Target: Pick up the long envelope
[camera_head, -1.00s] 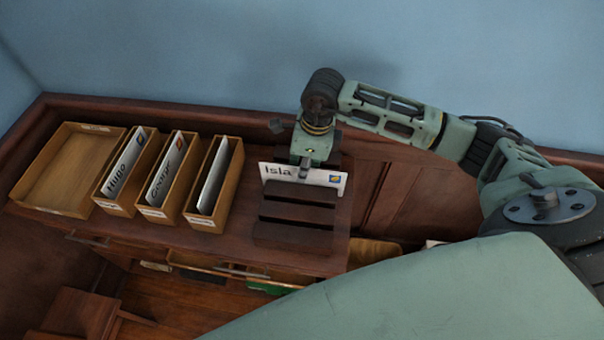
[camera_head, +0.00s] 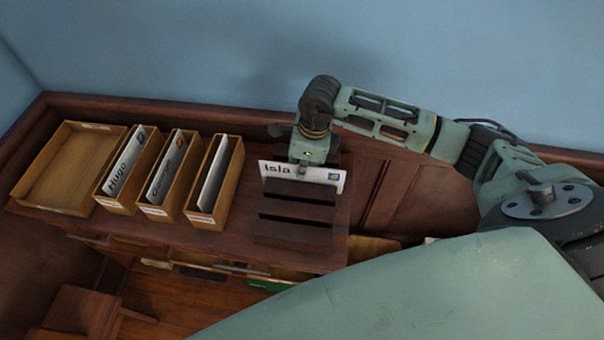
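A long white envelope marked "Isla" (camera_head: 322,173) with a coloured stamp stands upright in the back part of a dark slotted rack (camera_head: 293,213) on the desk top. My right gripper (camera_head: 302,166) points down at the middle of the envelope's upper edge. One finger shows in front of the envelope; the other is hidden, so I cannot tell whether the gripper is shut on it. My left gripper is out of view.
Wooden boxes holding envelopes, one marked "Hugo" (camera_head: 123,172) and one "George" (camera_head: 166,170), stand left of the rack. A third box (camera_head: 207,219) holds a pale envelope. An empty shallow tray (camera_head: 70,165) is at far left. A blue wall (camera_head: 230,60) rises behind.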

